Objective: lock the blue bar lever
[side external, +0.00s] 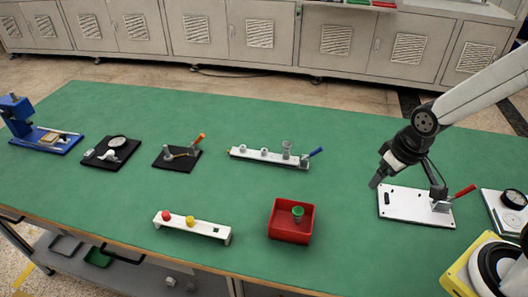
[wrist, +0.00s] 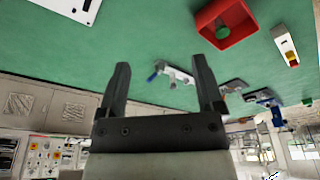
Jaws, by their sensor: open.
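The blue bar lever (side external: 315,152) is a short blue handle at the right end of a narrow white bar fixture (side external: 236,152) carrying grey cylindrical parts. The handle slants up to the right. In the wrist view, the blue lever (wrist: 153,76) shows beyond and between my fingers, on the left end of the fixture. My gripper (side external: 376,181) is open and empty, above the table to the right of the lever and well apart from it. It also shows in the wrist view (wrist: 162,68), both fingers spread.
A red-handled clamp (side external: 463,191) on a white plate (side external: 405,204) stands close by my gripper. A red tray (side external: 290,228) with a green piece sits in front. An orange-handled fixture (side external: 197,138) stands left. Green table (side external: 345,175) is clear between gripper and blue lever.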

